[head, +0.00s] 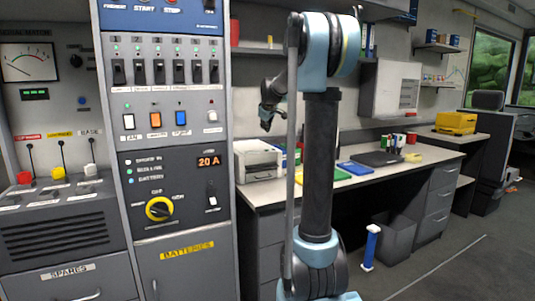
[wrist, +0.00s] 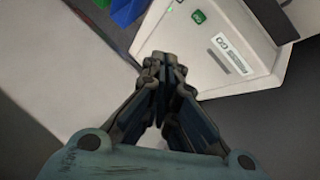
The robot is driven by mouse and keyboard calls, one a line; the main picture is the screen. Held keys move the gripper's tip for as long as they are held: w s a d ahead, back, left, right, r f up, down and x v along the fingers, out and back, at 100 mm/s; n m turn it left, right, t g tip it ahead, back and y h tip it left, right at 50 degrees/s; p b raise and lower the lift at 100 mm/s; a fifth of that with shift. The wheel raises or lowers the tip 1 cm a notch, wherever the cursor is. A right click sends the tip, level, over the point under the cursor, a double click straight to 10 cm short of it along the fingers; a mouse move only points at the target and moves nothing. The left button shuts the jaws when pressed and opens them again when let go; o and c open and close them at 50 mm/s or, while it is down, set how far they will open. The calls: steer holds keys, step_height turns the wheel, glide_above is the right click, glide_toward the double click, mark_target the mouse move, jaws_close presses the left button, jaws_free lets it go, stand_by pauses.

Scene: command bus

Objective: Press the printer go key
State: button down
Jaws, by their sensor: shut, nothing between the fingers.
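The white printer (head: 258,160) stands on the left end of the long desk, beside the tall control cabinet. In the wrist view its pale casing (wrist: 225,75) fills the upper right, with a label reading GO (wrist: 228,54) and a small green key (wrist: 199,17) beyond the label. My gripper (head: 266,124) is above the printer in the head view, pointing down. In the wrist view my gripper (wrist: 161,62) has its fingers together and empty, at the left of the printer casing and apart from the green key. Whether the tips touch anything cannot be told.
The control cabinet (head: 166,150) stands close on the left. A grey bin (head: 395,237) is under the desk.

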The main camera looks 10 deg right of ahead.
steer(key=w, duration=0.2)
steer(key=shift+w+r, duration=0.25)
steer(key=shift+w, duration=0.1)
steer(key=shift+a, duration=0.1)
steer(key=shift+f, duration=4.4)
steer(key=shift+s+f, duration=0.1)
steer(key=shift+f, duration=0.05)
steer(key=shift+f, duration=0.2)
